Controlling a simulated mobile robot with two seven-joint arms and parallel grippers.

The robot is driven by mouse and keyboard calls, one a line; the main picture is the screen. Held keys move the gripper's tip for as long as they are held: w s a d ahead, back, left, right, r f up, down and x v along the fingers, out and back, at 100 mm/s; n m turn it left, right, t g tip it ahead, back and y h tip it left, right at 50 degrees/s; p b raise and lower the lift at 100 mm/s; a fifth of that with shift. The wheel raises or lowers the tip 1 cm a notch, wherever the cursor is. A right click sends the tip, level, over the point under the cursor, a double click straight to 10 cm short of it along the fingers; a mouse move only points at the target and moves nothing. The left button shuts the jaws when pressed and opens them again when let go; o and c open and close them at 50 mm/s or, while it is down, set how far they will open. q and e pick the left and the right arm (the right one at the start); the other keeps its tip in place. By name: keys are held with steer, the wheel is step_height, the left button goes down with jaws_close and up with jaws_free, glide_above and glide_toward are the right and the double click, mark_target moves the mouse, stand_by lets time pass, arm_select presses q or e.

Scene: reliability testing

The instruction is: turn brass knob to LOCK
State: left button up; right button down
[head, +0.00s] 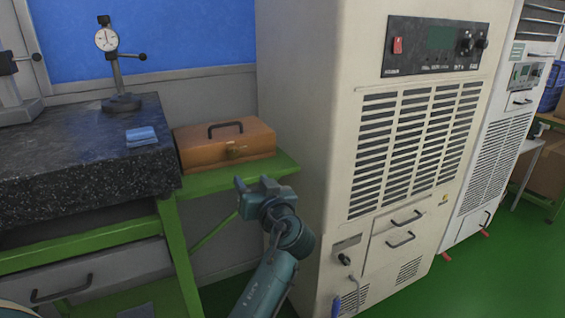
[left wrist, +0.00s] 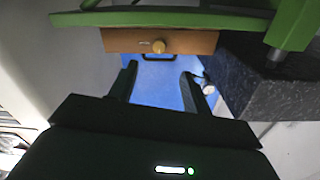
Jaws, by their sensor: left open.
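An orange-brown case (head: 205,152) with a dark carrying handle on top sits on a green shelf. The brass knob (head: 236,151) is on its front face, near the middle. In the left wrist view, which is turned over, the knob (left wrist: 158,46) shows on the case front (left wrist: 120,41). Its setting and any LOCK mark are too small to read. My left gripper (head: 253,185) is open and empty, in front of and below the case, apart from the knob. In the wrist view its two fingers (left wrist: 158,84) stand spread, with the knob beyond them. My right gripper is not in view.
The green shelf (head: 284,165) juts out under the case. A dark granite slab (head: 70,165) with a dial gauge stand (head: 122,103) and a blue cloth (head: 141,134) is at left. A tall cream cabinet (head: 300,130) stands close at right.

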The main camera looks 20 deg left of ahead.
arm_select(q)
steer(key=p, duration=0.2)
glide_toward(234, 154)
steer(key=x, duration=0.7)
steer(key=shift+d, duration=0.1)
steer(key=shift+x, duration=0.8)
steer(key=c, duration=1)
